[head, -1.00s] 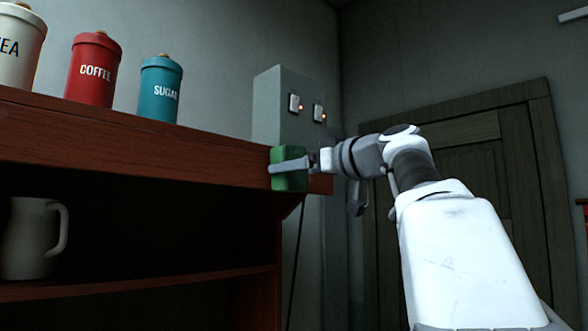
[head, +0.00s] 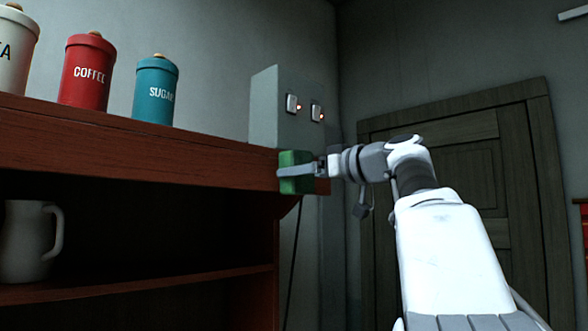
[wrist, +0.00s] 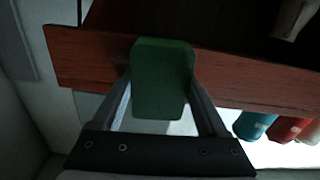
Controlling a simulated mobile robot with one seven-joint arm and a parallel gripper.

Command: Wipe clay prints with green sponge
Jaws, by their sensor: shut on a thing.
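The green sponge (head: 296,172) is held upright between the fingers of my gripper (head: 298,173). It is at the front edge of the red-brown wooden shelf (head: 150,158), near the shelf's right end, and seems to touch or nearly touch it. In the wrist view the sponge (wrist: 162,80) covers part of the shelf edge (wrist: 90,62), with a finger of my gripper (wrist: 162,95) on each side. I cannot make out clay prints on the visible wood; the part behind the sponge is hidden.
Red COFFEE (head: 87,73) and teal SUGAR (head: 156,90) canisters stand on the shelf top, with a cream one (head: 15,50) at left. A grey switch box (head: 283,110) is behind the sponge. A white pitcher (head: 28,242) stands below. A dark door (head: 470,180) is at right.

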